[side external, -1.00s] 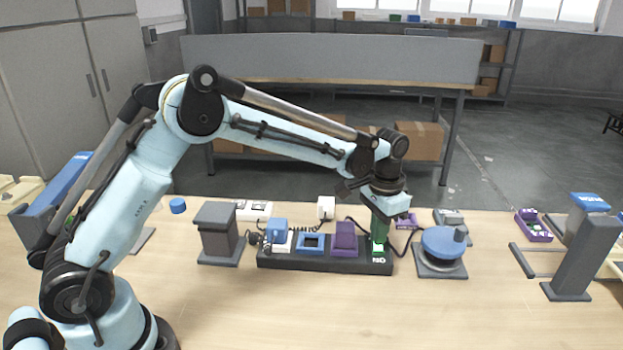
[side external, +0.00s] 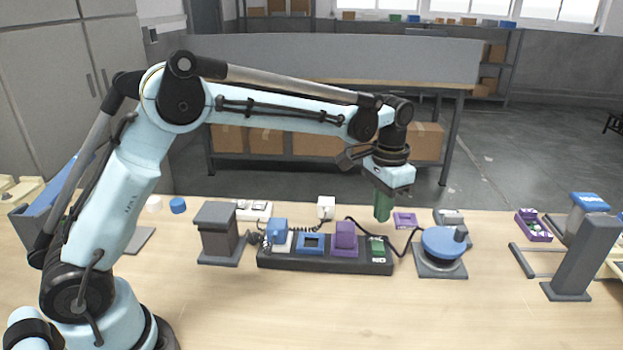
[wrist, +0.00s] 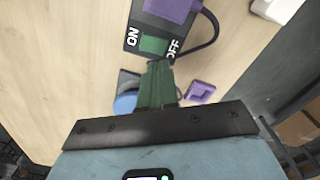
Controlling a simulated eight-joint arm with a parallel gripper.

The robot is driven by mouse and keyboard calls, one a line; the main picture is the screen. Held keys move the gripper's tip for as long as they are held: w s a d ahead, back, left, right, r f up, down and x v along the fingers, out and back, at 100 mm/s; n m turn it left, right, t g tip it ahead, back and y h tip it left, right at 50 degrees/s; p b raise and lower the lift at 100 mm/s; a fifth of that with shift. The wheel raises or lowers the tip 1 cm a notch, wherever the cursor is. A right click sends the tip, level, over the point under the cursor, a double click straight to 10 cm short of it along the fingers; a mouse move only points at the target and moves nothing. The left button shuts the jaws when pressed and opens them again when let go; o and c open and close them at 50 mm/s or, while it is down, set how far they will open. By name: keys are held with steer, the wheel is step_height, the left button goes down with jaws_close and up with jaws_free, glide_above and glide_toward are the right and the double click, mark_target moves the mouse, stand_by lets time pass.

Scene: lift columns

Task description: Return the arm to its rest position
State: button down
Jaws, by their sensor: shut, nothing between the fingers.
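My gripper (side external: 382,207) has green fingers and is shut with nothing between them. In the side view it hangs above the right end of the black panel (side external: 285,262), apart from it. The panel carries a green switch (side external: 377,248) marked ON at its right end. In the wrist view the closed fingers (wrist: 157,80) point toward the green switch (wrist: 153,45), between the ON and OFF labels.
A purple block (side external: 344,238) and a blue frame (side external: 310,243) sit on the panel. A round blue knob (side external: 443,242) is right of it. Grey columns (side external: 218,232) (side external: 585,258) stand at either side. The front of the table is clear.

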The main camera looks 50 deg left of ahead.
steer(key=shift+r, duration=0.5)
steer(key=shift+n+t, duration=0.4)
steer(key=shift+t, duration=0.5)
steer(key=s+r, duration=0.1)
steer(key=s+a+r, duration=0.1)
steer(key=s+r, duration=0.1)
steer(key=s+a+r, duration=0.1)
steer(key=s, duration=0.1)
steer(key=shift+a+r, duration=0.15)
steer(key=shift+r, duration=0.1)
steer(key=s+a+f+n+t, duration=0.1)
steer(key=s+a+t, duration=0.1)
steer(key=s, duration=0.5)
steer(key=s+a+n+t, duration=0.1)
steer(key=s+a+t, duration=0.1)
steer(key=s, duration=0.6)
steer(key=shift+s+a+f+t, duration=0.2)
steer(key=shift+f+t, duration=0.2)
steer(key=shift+t, duration=0.3)
